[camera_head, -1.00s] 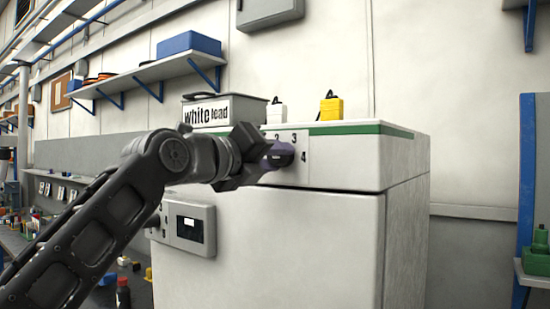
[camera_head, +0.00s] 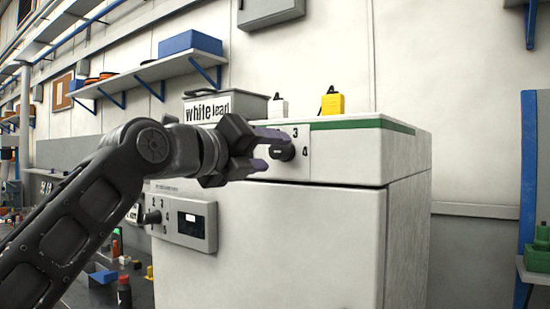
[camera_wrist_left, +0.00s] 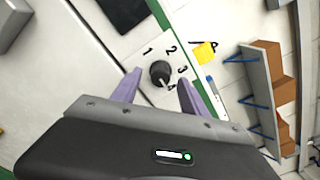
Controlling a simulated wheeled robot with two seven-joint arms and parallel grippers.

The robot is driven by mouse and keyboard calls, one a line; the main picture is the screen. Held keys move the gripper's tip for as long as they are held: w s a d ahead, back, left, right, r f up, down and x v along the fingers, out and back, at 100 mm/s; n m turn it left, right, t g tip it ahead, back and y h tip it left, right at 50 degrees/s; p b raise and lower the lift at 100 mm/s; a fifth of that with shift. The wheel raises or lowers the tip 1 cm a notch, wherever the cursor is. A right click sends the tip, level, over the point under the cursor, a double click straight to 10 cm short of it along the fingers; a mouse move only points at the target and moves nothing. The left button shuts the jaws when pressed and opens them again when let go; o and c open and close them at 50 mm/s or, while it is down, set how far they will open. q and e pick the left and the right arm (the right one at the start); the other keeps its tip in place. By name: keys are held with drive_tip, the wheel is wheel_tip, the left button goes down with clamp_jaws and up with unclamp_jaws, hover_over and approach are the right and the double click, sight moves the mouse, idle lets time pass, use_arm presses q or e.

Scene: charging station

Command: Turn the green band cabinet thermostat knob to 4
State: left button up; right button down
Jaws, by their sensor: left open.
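The green band cabinet (camera_head: 350,158) is white with a green stripe along its top edge. Its black thermostat knob (camera_head: 283,152) sits on a pale dial plate, with 3 and 4 readable beside it. In the left wrist view the knob (camera_wrist_left: 160,73) shows among the numbers 1 to 4, and a light mark on it appears to point toward 4. My left gripper (camera_head: 271,151) is open, its purple fingers apart just in front of the knob, one on each side. In the left wrist view the fingers (camera_wrist_left: 159,78) flank the knob with gaps. My right gripper is out of view.
A lower panel (camera_head: 184,222) has another numbered knob and a small display. A "white lead" box (camera_head: 208,107), a white item (camera_head: 277,107) and a yellow item (camera_head: 332,102) stand on or behind the cabinet top. A wall shelf (camera_head: 150,72) is at left.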

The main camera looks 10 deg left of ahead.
use_arm(q)
drive_tip(key=b+v, duration=0.1)
drive_tip(key=v, duration=0.4)
idle(0.4)
